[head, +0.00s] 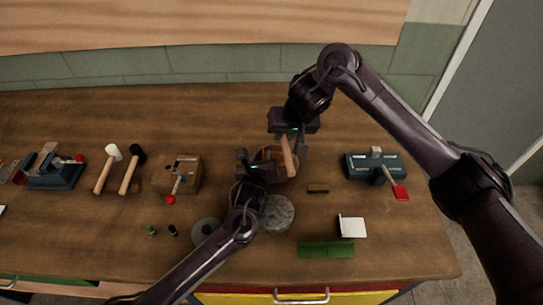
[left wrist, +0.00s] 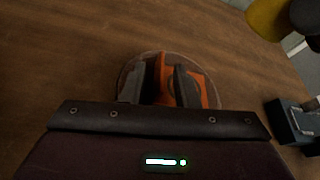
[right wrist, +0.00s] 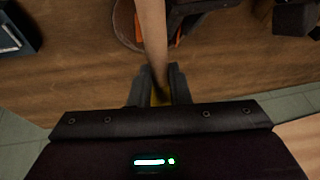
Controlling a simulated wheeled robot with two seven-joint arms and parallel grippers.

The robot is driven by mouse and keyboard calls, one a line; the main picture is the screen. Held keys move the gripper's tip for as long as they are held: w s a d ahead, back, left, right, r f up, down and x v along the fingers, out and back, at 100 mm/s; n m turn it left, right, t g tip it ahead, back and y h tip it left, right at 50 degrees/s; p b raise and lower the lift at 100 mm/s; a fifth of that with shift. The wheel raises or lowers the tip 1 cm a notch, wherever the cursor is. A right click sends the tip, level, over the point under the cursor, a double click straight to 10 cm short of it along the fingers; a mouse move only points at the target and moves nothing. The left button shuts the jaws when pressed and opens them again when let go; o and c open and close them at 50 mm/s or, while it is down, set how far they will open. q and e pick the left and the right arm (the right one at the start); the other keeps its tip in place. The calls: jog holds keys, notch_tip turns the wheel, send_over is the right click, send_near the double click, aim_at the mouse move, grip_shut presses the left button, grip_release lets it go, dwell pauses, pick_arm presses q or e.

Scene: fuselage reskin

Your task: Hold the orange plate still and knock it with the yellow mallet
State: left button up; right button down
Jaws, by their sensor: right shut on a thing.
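The orange plate (left wrist: 208,92) is in a round brown-rimmed holder (head: 266,152) on the bench, largely hidden by my arms in the head view. My left gripper (head: 263,170) is low at the plate; in the left wrist view its two fingers (left wrist: 160,85) stand apart, with orange between them and beside the right one. Firm contact cannot be seen. My right gripper (head: 290,140) is shut on the yellow mallet, whose wooden handle (head: 288,157) points toward the plate. Its yellow head shows in the left wrist view (left wrist: 268,18), above and apart from the plate.
Two more mallets (head: 115,170), a wooden block with a red-knobbed lever (head: 180,175) and a vise (head: 52,170) stand left. A grey round disc (head: 277,212) lies in front. A clamp tool with a red handle (head: 375,167), white bracket (head: 352,227) and green strip (head: 326,249) lie right.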

pick_arm(q)
jog(key=shift+s+a+f, duration=0.1)
jog(key=v, duration=1.2)
jog(key=shift+f, duration=0.1)
